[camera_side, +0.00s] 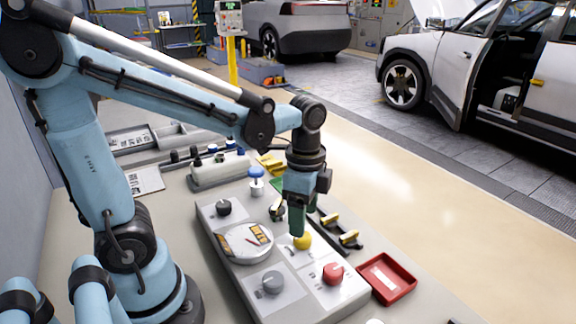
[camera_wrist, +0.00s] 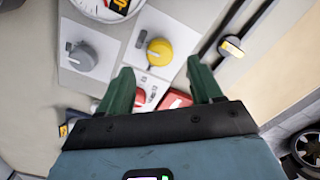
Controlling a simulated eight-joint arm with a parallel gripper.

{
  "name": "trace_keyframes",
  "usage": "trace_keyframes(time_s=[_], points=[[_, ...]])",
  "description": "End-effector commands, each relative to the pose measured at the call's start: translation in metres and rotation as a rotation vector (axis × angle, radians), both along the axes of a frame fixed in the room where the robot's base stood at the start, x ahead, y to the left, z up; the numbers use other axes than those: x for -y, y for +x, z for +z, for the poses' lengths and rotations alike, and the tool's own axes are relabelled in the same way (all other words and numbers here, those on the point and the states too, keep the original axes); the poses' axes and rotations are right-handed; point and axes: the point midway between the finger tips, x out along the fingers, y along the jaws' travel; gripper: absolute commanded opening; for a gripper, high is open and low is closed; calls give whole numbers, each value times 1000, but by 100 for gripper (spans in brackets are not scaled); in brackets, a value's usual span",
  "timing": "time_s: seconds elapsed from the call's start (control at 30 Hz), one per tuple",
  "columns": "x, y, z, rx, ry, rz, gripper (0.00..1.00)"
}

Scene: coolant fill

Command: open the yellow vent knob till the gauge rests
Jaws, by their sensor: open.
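The yellow vent knob (camera_side: 302,242) sits on a white plate on the grey panel (camera_side: 225,255). In the wrist view the yellow knob (camera_wrist: 159,52) shows whole, just beyond the fingertips. The round gauge (camera_side: 246,243) is on the panel left of the yellow knob; only its lower part shows in the wrist view (camera_wrist: 106,6). I cannot read its needle clearly. My gripper (camera_side: 298,232) points down over the yellow knob. In the wrist view its two green fingers (camera_wrist: 160,78) are apart with nothing gripped between them.
A red knob (camera_side: 333,273), a grey knob (camera_side: 272,282) and a black knob (camera_side: 223,207) share the panel. A blue-topped valve (camera_side: 256,176) stands behind. A red tray (camera_side: 386,278) and a black rack with yellow pieces (camera_side: 340,229) lie right of the panel.

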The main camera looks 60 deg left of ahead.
Motion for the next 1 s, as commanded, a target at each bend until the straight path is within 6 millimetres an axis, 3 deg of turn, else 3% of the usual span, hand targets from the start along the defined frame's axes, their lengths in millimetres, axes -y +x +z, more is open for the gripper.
trace_keyframes(time_s=[0.4,0.87,1.0], points=[[0,0,-44,0,0,1,65],[0,0,-52,0,0,1,65],[0,0,-52,0,0,1,47]])
